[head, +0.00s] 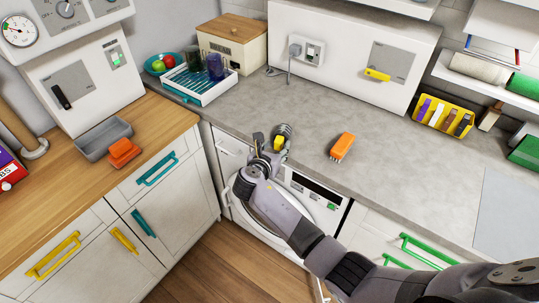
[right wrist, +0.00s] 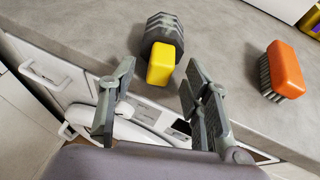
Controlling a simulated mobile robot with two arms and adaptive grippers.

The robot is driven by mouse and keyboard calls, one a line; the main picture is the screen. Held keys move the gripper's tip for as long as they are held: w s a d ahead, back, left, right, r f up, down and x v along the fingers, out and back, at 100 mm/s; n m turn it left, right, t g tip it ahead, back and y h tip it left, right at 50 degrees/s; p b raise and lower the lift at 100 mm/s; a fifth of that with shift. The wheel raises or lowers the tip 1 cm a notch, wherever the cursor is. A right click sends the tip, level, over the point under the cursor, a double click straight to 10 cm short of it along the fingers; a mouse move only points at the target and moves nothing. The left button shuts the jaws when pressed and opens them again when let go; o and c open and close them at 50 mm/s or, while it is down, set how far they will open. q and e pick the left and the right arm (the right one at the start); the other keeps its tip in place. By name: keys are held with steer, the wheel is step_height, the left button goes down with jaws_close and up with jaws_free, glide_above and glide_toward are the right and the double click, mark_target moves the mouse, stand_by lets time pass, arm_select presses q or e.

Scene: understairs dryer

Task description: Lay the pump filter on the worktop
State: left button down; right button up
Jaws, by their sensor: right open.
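The pump filter, a dark grey ribbed cylinder with a yellow grip (head: 279,143), is at the front edge of the grey worktop (head: 270,100). In the right wrist view the filter (right wrist: 163,46) lies on the worktop with its yellow grip pointing towards my right gripper (right wrist: 160,72). The gripper's fingers are spread wide, one on each side of the yellow grip's near end, with gaps visible. In the head view my right gripper (head: 269,147) reaches in over the front edge and partly covers the filter. My left gripper is not in view.
An orange brush (head: 341,146) lies on the worktop to the right of the filter. A white rack (head: 200,87) with cups stands at the back left. The washing machine front (head: 315,197) is below. A yellow bin (head: 444,114) stands at the right. The worktop's middle is clear.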

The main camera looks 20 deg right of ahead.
steer(key=v, duration=1)
steer(key=shift+s, duration=0.25)
steer(key=shift+a+r, duration=0.1)
steer(key=shift+r, duration=0.05)
steer(key=s+d+f+m+g+y+b, duration=0.1)
steer(key=s+f+m+g+y, duration=0.3)
steer(key=f, duration=0.8)
steer(key=s+f+m, duration=0.2)
steer(key=s+f, duration=0.5)
steer(key=f, duration=0.5)
steer(key=s+d+f+m+g+y+b, duration=0.1)
steer(key=s+f+m+g, duration=0.3)
steer(key=f, duration=0.8)
steer(key=s+d+f+m+y, duration=0.1)
steer(key=s+f+m, duration=0.4)
steer(key=s, duration=0.6)
steer(key=s+d+f+m+g+y, duration=0.1)
steer(key=s+d+f+m, duration=0.2)
steer(key=s, duration=0.8)
steer(key=s+d+f+m+g+y+b, duration=0.1)
steer(key=s+d+f+m, duration=0.2)
steer(key=s+f+m, duration=0.5)
steer(key=s, duration=0.4)
steer(key=shift+m, duration=0.3)
